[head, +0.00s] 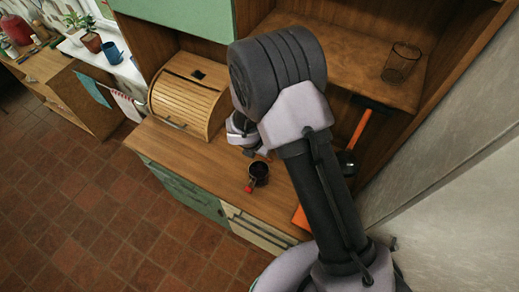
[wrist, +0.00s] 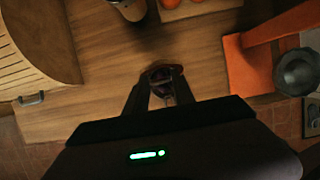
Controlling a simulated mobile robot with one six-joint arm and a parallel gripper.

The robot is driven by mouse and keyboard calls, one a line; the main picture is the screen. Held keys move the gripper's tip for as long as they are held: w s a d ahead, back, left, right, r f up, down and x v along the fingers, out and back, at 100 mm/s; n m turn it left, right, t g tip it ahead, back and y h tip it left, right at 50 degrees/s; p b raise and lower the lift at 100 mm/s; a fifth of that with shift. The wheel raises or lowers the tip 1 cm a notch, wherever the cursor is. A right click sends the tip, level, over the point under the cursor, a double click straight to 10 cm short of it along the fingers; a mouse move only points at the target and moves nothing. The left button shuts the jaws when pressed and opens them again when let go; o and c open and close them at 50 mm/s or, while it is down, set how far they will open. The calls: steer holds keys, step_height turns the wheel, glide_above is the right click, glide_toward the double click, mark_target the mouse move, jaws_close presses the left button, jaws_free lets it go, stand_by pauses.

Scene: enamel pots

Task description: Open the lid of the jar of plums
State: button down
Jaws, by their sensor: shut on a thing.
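The jar of plums (head: 259,171) is a small dark round vessel on the wooden counter. A short red piece shows at its front side in the head view. In the wrist view the jar (wrist: 165,71) is a dark reddish round shape at the fingertips. My gripper (wrist: 164,77) is shut on it from the front side, one black finger on each side. It is too dark to tell whether the fingers hold the lid or the body. The lid cannot be made out clearly.
A wooden roll-top bread box (head: 187,95) stands left of the jar. Orange fruits (wrist: 207,2) lie on a board behind it. A wire basket (head: 401,62) sits on the shelf. The counter's front left is clear.

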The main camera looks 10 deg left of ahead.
stand_by(0.8)
steer(key=c, duration=1)
jaws_free()
steer(key=shift+c, duration=0.2)
steer(key=p+v, duration=0.4)
steer(key=v, duration=1.3)
steer(key=shift+r, duration=0.2)
steer(key=shift+s, duration=0.15)
